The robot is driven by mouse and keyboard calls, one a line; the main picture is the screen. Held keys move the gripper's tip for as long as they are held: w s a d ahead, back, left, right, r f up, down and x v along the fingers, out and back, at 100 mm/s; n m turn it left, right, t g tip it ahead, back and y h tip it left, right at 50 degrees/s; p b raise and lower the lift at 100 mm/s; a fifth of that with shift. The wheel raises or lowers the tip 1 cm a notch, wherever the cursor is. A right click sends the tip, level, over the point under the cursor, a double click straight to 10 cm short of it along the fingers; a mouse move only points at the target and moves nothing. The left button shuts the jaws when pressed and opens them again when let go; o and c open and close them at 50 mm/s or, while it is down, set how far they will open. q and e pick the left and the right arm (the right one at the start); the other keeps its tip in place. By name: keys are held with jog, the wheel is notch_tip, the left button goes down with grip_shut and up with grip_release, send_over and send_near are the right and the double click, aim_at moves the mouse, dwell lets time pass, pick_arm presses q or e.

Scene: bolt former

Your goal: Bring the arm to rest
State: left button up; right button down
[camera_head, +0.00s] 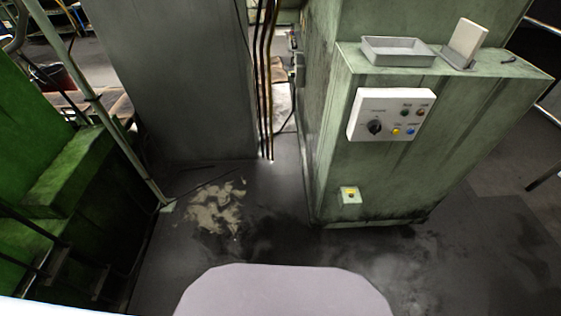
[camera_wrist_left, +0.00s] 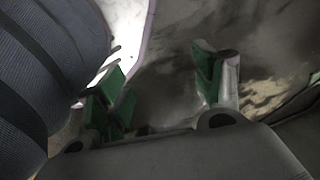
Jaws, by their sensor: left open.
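My left gripper (camera_wrist_left: 160,85) shows in the left wrist view, with its two green-padded fingers spread apart. Nothing is between the fingers; the dark, stained floor shows behind them. A dark ribbed surface fills the left side of that view, close to the left finger. Neither gripper nor arm shows in the head view. My right gripper is in neither view.
A green machine cabinet (camera_head: 400,175) stands at the right with a white control panel (camera_head: 390,115). A grey tray (camera_head: 400,51) and an upright white plate (camera_head: 467,43) in a holder are on top. Green machinery (camera_head: 75,170) stands at the left.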

pick_arm(q)
jog(key=s+a+r+p, duration=0.1)
jog(key=s+a+p, duration=0.1)
jog(key=s+p, duration=0.4)
jog(key=s+a+r+p, duration=0.2)
jog(key=s+p, duration=0.3)
jog(key=s, duration=0.2)
jog(key=shift+s+a+r+g+p, duration=0.15)
jog(key=shift+s+a+g+p, duration=0.05)
jog(key=shift+g+p, duration=0.15)
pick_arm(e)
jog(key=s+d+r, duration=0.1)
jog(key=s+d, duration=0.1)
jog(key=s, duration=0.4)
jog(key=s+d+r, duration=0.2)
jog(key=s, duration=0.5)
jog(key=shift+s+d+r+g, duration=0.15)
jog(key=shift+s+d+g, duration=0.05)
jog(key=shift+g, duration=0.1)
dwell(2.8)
pick_arm(q)
notch_tip(320, 180, down, 5)
jog(key=b, duration=0.4)
jog(key=shift+r+b, duration=0.15)
jog(key=shift+b, duration=0.25)
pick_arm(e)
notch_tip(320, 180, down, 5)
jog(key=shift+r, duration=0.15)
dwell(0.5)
